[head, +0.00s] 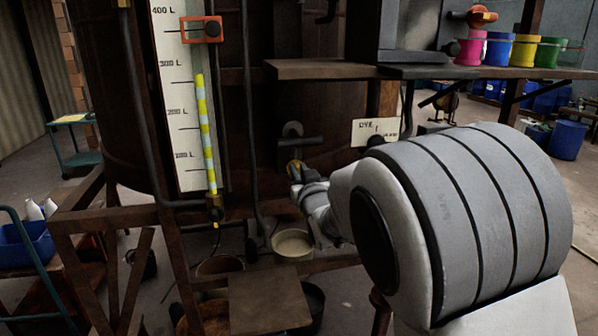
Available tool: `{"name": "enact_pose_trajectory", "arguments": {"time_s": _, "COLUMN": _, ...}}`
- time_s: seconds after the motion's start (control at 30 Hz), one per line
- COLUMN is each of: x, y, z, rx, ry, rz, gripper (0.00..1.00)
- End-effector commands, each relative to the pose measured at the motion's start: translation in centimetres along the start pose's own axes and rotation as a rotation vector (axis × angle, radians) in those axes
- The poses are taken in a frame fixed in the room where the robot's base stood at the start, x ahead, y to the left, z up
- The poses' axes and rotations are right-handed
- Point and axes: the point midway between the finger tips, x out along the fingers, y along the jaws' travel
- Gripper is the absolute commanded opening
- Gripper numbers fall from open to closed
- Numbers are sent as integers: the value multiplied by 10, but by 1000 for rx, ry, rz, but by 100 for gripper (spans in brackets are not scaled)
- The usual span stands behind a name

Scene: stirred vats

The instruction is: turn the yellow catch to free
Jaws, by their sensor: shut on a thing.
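The yellow catch (291,167) shows as a small bit of yellow just below a dark horizontal handle (300,141) on the front of the brown vat (240,125). My gripper (294,172) is at the catch, with its tips touching or around it. The fingers look closed on it, but they are small and partly hidden by my own wrist. Which way the catch is turned cannot be made out.
A gauge board (180,95) with a yellow-banded tube is left of the handle. A wooden shelf (315,69) juts out above. Coloured cups (500,50) stand in a rack at the upper right. A pale-filled bucket (293,245) and a small platform (268,302) are below.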

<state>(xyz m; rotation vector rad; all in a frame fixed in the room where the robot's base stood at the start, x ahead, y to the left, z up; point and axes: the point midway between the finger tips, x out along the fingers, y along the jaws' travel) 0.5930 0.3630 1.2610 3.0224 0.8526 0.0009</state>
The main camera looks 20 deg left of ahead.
Motion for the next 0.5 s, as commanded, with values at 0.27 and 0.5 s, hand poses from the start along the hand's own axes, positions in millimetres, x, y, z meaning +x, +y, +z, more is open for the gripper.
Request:
{"name": "enact_pose_trajectory", "arguments": {"time_s": 0.27, "x": 0, "y": 0, "z": 3, "rx": -58, "ry": 1, "rz": 0, "gripper": 0}}
{"name": "enact_pose_trajectory", "arguments": {"time_s": 0.5, "x": 0, "y": -3, "z": 6, "rx": -215, "ry": 3, "rz": -1, "gripper": 0}}
